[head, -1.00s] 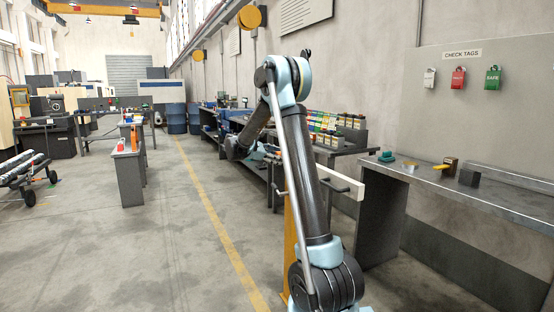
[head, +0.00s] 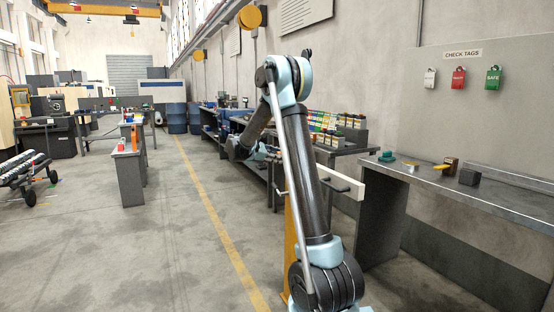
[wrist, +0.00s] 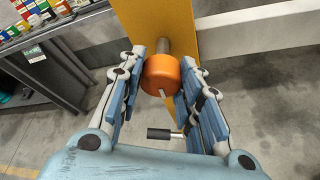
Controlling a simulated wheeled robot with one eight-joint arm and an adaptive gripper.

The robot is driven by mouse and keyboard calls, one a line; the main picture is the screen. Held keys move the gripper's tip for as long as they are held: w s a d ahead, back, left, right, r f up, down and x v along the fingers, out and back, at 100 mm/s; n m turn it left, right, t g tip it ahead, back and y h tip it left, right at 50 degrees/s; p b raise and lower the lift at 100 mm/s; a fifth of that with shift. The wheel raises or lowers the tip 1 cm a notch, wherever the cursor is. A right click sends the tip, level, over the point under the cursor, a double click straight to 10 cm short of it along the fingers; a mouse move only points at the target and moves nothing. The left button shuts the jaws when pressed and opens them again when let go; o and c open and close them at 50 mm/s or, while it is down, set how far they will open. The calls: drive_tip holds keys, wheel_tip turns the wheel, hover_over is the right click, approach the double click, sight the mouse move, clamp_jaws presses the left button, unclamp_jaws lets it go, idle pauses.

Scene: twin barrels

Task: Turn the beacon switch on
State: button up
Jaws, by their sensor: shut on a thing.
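In the wrist view, an orange round knob (wrist: 161,76) with a pale mark on its face sits on a short metal stem in front of a yellow post (wrist: 150,25). It looks like the beacon switch; no label shows. My gripper (wrist: 165,66) has its blue-padded fingers on either side of the knob and is shut on it. Its exact contact points are hard to see. In the head view, the yellow post (head: 292,245) stands partly behind my arm, and the knob is hidden. No beacon lamp can be made out for certain.
A black-gripped lever (wrist: 160,133) lies just below the knob. A white beam (head: 345,188) extends right from the post. A grey workbench (head: 455,190) stands at the right, and a bench with colourful boxes (head: 325,125) behind.

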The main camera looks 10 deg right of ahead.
drive_tip(key=m+t, duration=0.2)
drive_tip(key=m, duration=0.1)
drive_tip(key=m+t, duration=0.1)
drive_tip(key=m, duration=0.2)
drive_tip(key=shift+s+m+t+h, duration=0.1)
drive_tip(key=shift+m+t+h, duration=0.2)
drive_tip(key=shift+t, duration=0.1)
drive_tip(key=m+t+h, duration=0.1)
drive_tip(key=m, duration=0.3)
drive_tip(key=shift+d+f, duration=0.1)
drive_tip(key=shift+f, duration=0.05)
drive_tip(key=shift+m+t+h, duration=0.4)
drive_tip(key=shift+m+h, duration=0.2)
drive_tip(key=shift+m, duration=1.4)
drive_tip(key=o, duration=1)
drive_tip(key=shift+o, duration=0.2)
